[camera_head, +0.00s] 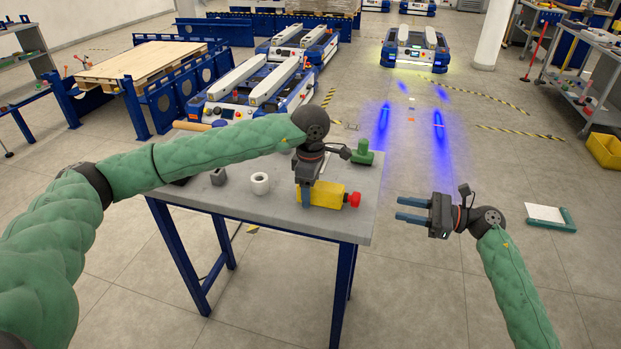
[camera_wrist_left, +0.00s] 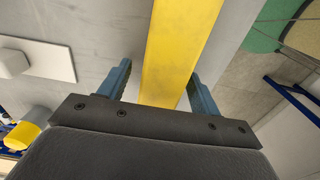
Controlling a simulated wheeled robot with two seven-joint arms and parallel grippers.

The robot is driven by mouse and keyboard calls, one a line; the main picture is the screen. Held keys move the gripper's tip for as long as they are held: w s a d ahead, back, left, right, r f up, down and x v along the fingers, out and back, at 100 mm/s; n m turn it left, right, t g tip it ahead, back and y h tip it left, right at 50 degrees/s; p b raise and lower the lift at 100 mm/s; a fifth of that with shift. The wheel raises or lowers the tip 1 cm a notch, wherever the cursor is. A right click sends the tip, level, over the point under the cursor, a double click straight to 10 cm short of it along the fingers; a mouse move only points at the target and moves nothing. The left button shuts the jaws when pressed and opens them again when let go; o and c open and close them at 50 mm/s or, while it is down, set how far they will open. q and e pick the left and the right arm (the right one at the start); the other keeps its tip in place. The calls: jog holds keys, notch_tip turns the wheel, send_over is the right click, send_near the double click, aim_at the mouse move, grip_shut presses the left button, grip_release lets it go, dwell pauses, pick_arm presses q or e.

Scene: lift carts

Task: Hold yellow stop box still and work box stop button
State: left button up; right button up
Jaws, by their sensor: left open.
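The yellow stop box (camera_head: 325,195) lies near the front right corner of the grey table, with its red stop button (camera_head: 354,199) facing right. My left gripper (camera_head: 306,197) points down over the box. In the left wrist view, the yellow box (camera_wrist_left: 180,45) runs between the two open blue fingers (camera_wrist_left: 158,92), with a gap visible at least on the left side. The button is not visible in that view. My right gripper (camera_head: 412,209) is open and empty, off the table's right side, its blue fingers pointing left toward the button.
On the table (camera_head: 240,202) stand a white ring-shaped part (camera_head: 260,183), a grey block (camera_head: 218,176) and a green part (camera_head: 362,153). Lift carts (camera_head: 415,48) stand on the floor behind. Open floor lies right of the table.

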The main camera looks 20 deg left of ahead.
pick_arm(q)
jog(key=shift+f, duration=0.35)
jog(key=shift+c, duration=0.2)
jog(key=shift+c, duration=1.4)
jog(key=c, duration=0.9)
